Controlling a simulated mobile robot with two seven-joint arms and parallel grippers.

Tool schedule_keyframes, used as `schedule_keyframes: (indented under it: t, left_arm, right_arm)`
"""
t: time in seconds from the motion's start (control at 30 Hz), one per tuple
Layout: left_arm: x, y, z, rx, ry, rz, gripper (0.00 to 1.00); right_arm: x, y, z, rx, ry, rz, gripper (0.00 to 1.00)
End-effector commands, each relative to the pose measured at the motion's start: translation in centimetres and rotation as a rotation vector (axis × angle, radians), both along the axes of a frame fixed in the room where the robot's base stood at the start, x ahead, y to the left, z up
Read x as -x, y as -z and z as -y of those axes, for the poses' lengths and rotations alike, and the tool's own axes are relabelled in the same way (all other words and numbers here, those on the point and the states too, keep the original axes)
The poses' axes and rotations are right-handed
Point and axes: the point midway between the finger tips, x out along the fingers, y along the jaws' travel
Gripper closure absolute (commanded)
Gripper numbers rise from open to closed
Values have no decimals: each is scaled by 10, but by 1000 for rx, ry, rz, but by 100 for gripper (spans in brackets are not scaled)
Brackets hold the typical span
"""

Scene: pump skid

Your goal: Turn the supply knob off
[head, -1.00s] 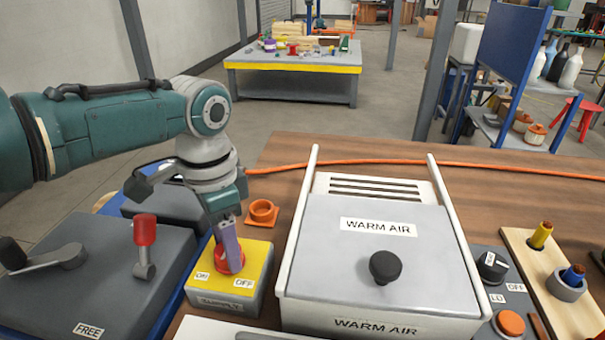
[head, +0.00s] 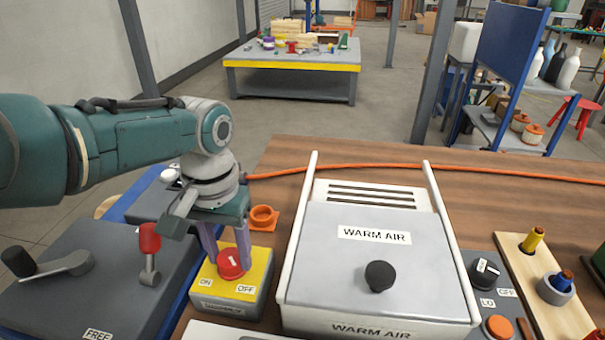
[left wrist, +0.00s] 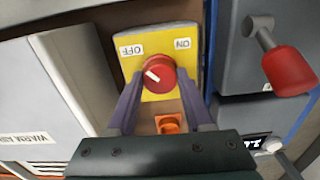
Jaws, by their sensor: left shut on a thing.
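The supply knob (head: 230,264) is a round red knob on a yellow-topped grey box (head: 258,262) at the lower left of centre. The box top carries an ON label on the left and an OFF label on the right. My left gripper (head: 227,255) points down with a finger on each side of the knob, shut on it. In the left wrist view the knob (left wrist: 158,75) shows between the fingers. Its white mark lies slanted on the side nearer the OFF label (left wrist: 131,49). My right gripper is not in view.
The WARM AIR unit (head: 350,268) with a black knob stands close right of the box. A red-handled lever (head: 150,245) stands on the grey unit at left. An orange ring fitting (head: 263,217) lies behind the box. An orange cable (head: 400,163) crosses the wooden table.

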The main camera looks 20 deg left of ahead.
Motion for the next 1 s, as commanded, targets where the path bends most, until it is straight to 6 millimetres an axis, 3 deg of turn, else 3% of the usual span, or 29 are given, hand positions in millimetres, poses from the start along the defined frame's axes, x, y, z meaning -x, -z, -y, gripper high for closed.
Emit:
schedule_keyframes:
  t: [0.67,0.7,0.93,1.0]
  left_arm:
    - [-1,-1,0,2,-57,2,100]
    - [-1,-1,0,2,-57,2,44]
    - [-1,0,0,1,-56,2,18]
    - [-1,0,0,0,-55,1,18]
  right_arm:
    - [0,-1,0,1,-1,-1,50]
    - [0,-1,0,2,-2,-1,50]
    - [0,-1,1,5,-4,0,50]
    - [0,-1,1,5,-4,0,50]
